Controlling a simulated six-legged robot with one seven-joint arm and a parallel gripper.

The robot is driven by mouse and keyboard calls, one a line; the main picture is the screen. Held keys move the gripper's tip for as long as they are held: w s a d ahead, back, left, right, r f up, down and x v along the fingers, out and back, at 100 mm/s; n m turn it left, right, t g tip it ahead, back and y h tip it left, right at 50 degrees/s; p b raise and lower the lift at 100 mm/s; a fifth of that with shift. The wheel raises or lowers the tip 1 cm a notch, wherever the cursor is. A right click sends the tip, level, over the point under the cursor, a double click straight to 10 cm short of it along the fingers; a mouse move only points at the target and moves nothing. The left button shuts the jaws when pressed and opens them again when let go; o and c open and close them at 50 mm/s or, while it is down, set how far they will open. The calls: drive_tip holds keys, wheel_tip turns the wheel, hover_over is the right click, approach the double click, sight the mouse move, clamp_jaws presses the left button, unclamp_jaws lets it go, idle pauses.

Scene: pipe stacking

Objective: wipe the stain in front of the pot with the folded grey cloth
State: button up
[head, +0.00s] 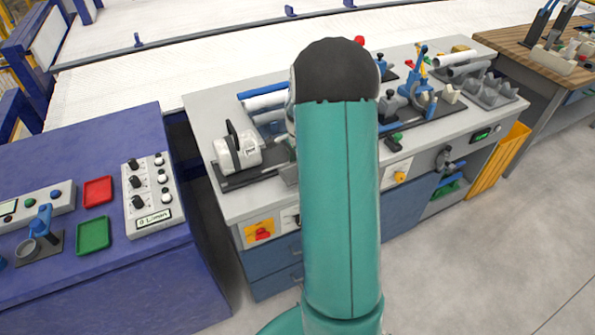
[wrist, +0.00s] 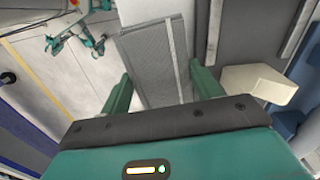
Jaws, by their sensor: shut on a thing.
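In the wrist view, my gripper (wrist: 161,70) has its two teal fingers on either side of a flat grey ribbed piece (wrist: 148,58) with a pale strip along its right part. The fingers are shut on it. It may be the folded grey cloth, but I cannot tell for sure. In the head view, my teal arm stands in front of the grey workbench (head: 235,205) and my gripper is hidden. I make out no pot and no stain in either view.
A white device with a black handle (head: 238,152) stands at the workbench's left. A blue table (head: 95,275) with a control box (head: 150,195) and red and green trays is at left. The floor at right is clear.

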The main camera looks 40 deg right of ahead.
drive_tip(key=shift+w+r, duration=0.15)
drive_tip(key=shift+r, duration=2.5)
